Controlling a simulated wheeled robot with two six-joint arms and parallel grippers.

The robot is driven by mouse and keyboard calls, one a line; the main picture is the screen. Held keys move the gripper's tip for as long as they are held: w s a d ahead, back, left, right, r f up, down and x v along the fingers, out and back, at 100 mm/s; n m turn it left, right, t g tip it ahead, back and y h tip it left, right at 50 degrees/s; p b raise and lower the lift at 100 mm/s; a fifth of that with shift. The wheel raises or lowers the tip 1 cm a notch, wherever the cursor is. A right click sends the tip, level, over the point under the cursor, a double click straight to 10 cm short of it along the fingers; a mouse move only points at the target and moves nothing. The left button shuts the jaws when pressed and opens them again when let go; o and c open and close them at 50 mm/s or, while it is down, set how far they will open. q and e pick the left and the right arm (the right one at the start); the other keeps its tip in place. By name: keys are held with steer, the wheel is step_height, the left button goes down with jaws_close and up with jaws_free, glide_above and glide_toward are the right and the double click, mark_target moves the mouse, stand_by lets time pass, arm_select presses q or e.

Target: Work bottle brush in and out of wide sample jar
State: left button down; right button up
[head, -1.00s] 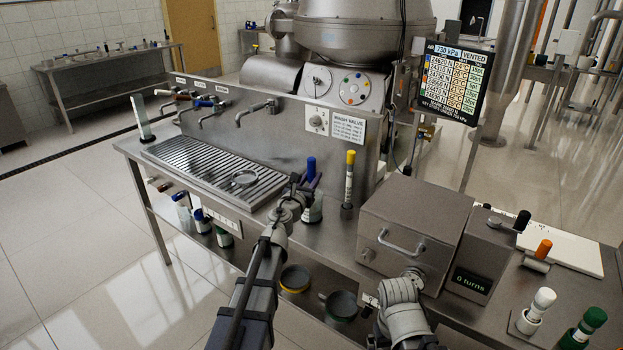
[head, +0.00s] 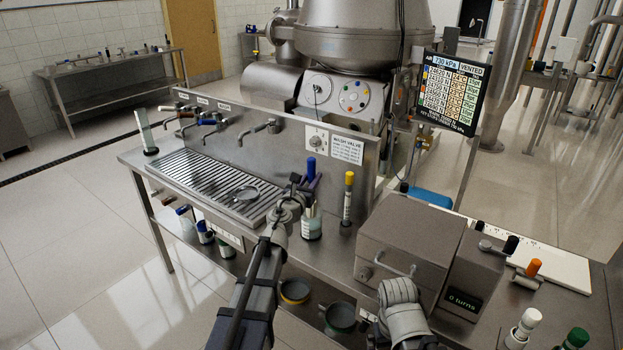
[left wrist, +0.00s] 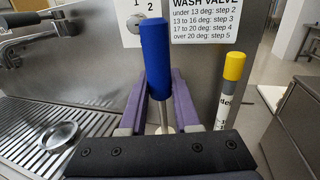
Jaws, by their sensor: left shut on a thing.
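The bottle brush (head: 311,165) has a thick blue handle; it also shows upright in the left wrist view (left wrist: 156,55). A thin pale shaft shows below the handle in the left wrist view. The wide sample jar (head: 312,229), clear with a pale label, stands on the bench directly below the gripper. The brush's lower end is hidden, so I cannot tell how deep it is in the jar. My right arm's wrist shows low right, but its gripper is out of sight.
A yellow-capped tube (head: 348,190) stands upright just right of the jar. A slatted drain tray (head: 190,170) with a small round dish (head: 246,193) lies left. A grey box (head: 410,235) with a handle is to the right. The splash panel with taps rises behind.

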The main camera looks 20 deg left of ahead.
arm_select(q)
step_height(320, 180, down, 8)
steer(key=b, duration=0.7)
steer(key=shift+r, duration=0.1)
steer(key=shift+r+p, duration=0.3)
steer(key=shift+r, duration=0.2)
step_height(320, 180, up, 8)
steer(key=p, duration=0.7)
steer(key=shift+f+p, duration=0.2)
steer(key=shift+p, duration=0.1)
steer(key=shift+f, duration=0.2)
step_height(320, 180, down, 8)
steer(key=b, duration=0.8)
steer(key=shift+f+b, duration=0.25)
steer(key=shift+b, duration=0.15)
steer(key=shift+r+p, duration=0.55)
steer(key=shift+r, duration=0.05)
step_height(320, 180, up, 7)
steer(key=p, duration=0.7)
steer(key=shift+r, duration=0.15)
